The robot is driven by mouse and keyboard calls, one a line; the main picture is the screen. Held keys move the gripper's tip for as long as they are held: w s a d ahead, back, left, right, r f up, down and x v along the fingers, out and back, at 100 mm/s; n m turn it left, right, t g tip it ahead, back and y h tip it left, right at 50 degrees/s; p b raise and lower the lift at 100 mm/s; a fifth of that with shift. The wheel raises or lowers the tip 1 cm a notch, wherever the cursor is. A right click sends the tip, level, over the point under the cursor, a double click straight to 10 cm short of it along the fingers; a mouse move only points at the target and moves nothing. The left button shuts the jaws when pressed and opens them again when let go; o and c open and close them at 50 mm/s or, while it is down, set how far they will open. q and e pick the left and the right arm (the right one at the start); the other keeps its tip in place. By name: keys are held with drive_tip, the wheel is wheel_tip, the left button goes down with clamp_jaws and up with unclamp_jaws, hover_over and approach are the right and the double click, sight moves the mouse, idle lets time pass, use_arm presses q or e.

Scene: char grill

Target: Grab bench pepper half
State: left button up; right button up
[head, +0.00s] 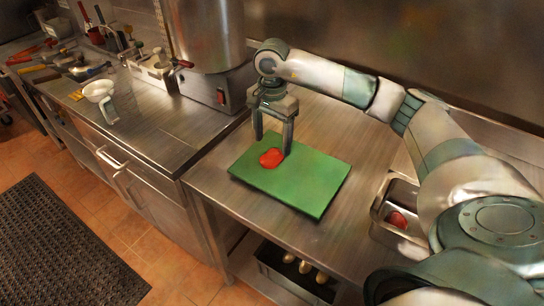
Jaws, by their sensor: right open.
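A red pepper half (271,158) lies on a green cutting board (310,188) on the steel bench, near the board's left part. My right gripper (272,146) points down over the board with its two fingers apart. The pepper half is just in front of and below the fingers, and the right finger comes down close beside it. I cannot tell whether a finger touches it. Nothing is seen between the fingers as held. My left gripper does not show.
A metal pan (379,226) with a red piece (398,219) stands right of the board. A large steel pot (203,35) on a base stands behind left. A dark bin (276,272) sits on the lower shelf.

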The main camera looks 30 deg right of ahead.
sight(271, 155)
drive_tip(key=shift+a+f+p, duration=0.1)
drive_tip(key=shift+f+p, duration=0.7)
drive_tip(key=shift+p, duration=0.2)
wheel_tip(271, 155, down, 2)
drive_tip(key=shift+f+p, duration=0.1)
drive_tip(key=shift+p, duration=0.5)
drive_tip(key=shift+f, duration=0.7)
drive_tip(key=shift+c, duration=0.3)
drive_tip(key=c, duration=1.1)
